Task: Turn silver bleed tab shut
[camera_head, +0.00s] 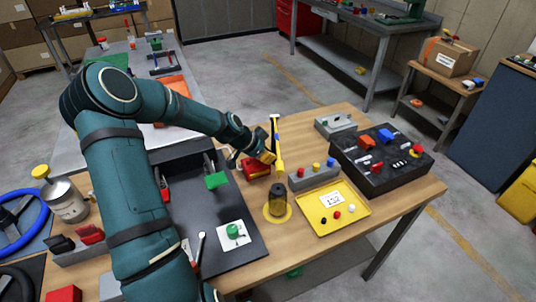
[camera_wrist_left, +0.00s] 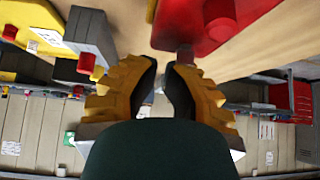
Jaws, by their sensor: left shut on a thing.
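My left gripper (camera_head: 268,155) reaches over the wooden table to a red body with yellow parts (camera_head: 254,168), which it partly covers. In the left wrist view this red body (camera_wrist_left: 196,38) is at the top, and a small silver tab (camera_wrist_left: 185,54) sticks out of it toward the ridged yellow fingers of the gripper (camera_wrist_left: 168,66). The fingertips are close around the tab's end, and the gripper is shut on it. The tab cannot be made out in the head view. My right gripper is not in view.
A yellow upright tool (camera_head: 278,146) stands just beyond the gripper. A grey block with coloured knobs (camera_head: 309,181), a dark jar (camera_head: 278,199), a yellow tray (camera_head: 330,221) and a black control box (camera_head: 380,179) are to the right. A black tray (camera_head: 205,262) lies in front.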

